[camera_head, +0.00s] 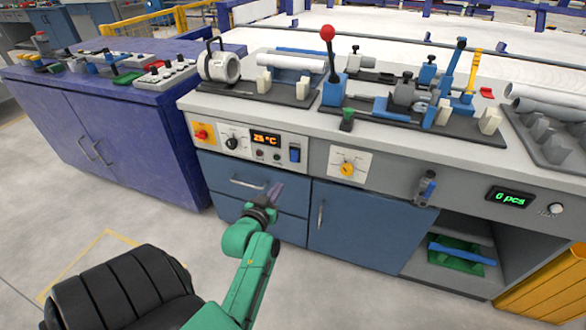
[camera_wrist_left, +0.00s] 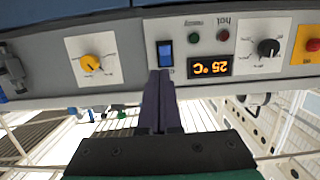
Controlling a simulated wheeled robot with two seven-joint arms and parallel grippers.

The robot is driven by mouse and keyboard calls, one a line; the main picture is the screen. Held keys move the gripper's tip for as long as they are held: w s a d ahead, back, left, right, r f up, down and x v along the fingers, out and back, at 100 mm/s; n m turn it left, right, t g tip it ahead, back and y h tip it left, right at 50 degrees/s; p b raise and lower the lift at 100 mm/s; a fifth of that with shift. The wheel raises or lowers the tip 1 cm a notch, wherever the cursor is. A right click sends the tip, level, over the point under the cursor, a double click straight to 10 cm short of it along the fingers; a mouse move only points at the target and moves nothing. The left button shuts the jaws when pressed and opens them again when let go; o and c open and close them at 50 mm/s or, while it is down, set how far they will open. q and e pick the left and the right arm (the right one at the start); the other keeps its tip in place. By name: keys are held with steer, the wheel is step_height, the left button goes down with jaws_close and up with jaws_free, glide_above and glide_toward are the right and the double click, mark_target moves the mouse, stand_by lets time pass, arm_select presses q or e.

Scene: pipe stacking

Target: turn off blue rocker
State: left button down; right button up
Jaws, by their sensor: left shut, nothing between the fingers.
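The blue rocker (camera_head: 294,153) sits at the right end of the heater control panel on the workbench front, beside a lit orange "25 °C" display (camera_head: 265,139). In the left wrist view, which is upside down, the rocker (camera_wrist_left: 165,53) is straight ahead of the fingertips, and the display (camera_wrist_left: 210,67) is to its right. My left gripper (camera_head: 276,188) is shut and empty, in front of the drawers and below the rocker in the head view. Its dark fingers (camera_wrist_left: 159,76) end at the rocker's edge in the wrist view; a gap seems to remain. My right gripper is not in view.
A yellow knob (camera_head: 346,168), a black knob (camera_head: 232,142) and a red button on yellow (camera_head: 202,133) flank the rocker. A drawer handle (camera_head: 247,184) projects below the panel. A lever with a red ball (camera_head: 327,33) stands on the bench top.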

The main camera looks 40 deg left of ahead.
arm_select(q)
steer(key=b, duration=0.1)
glide_toward(294, 155)
step_height(294, 155, down, 3)
steer(key=d, duration=0.1)
steer(key=b+x, duration=0.1)
steer(key=x, duration=0.5)
steer(key=shift+w+a, duration=0.15)
steer(key=shift+w, duration=0.15)
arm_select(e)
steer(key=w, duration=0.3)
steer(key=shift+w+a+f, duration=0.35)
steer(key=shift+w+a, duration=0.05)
arm_select(q)
steer(key=shift+b, duration=0.3)
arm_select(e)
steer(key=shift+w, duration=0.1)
